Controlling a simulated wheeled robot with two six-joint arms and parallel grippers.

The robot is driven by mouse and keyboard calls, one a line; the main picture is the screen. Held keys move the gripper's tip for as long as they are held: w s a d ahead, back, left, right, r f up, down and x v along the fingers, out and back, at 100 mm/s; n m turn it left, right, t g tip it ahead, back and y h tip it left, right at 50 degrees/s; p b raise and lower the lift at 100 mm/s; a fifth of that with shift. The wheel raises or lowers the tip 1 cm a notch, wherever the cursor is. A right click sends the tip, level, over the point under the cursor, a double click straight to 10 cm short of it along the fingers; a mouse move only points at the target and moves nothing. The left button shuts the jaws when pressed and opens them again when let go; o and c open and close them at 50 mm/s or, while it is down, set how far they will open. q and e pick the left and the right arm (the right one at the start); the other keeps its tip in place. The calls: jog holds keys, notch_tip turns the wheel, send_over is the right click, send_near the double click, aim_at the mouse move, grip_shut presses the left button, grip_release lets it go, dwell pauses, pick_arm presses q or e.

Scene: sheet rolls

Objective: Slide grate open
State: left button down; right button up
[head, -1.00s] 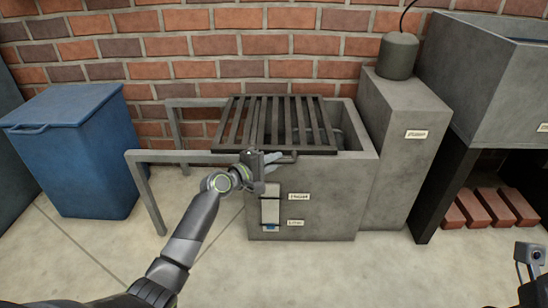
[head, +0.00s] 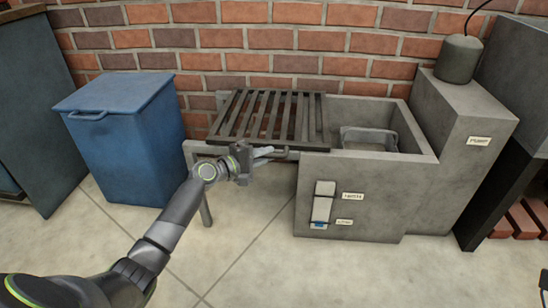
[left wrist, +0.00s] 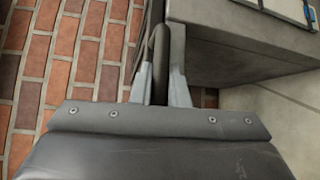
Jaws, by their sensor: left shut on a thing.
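The dark barred grate (head: 268,118) lies on rails to the left, mostly off the grey concrete box (head: 365,200). Its right end still overlaps the box's left rim. The box's right part is uncovered and a grey metal basket (head: 370,138) shows inside. My left gripper (head: 262,155) is at the grate's front edge. In the left wrist view, the left gripper's fingers (left wrist: 160,85) are shut around a dark handle bar (left wrist: 161,50). My right gripper is out of view.
A blue lidded bin (head: 125,140) stands left of the rails. A tall grey block with a cylinder (head: 458,58) on top adjoins the box on the right. A brick wall (head: 300,50) is behind. A lever panel (head: 322,205) is on the box's front.

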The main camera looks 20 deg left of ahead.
pick_arm(q)
jog(key=shift+s+a+f, duration=0.1)
jog(key=shift+a, duration=0.05)
jog(key=c, duration=1.4)
grip_release()
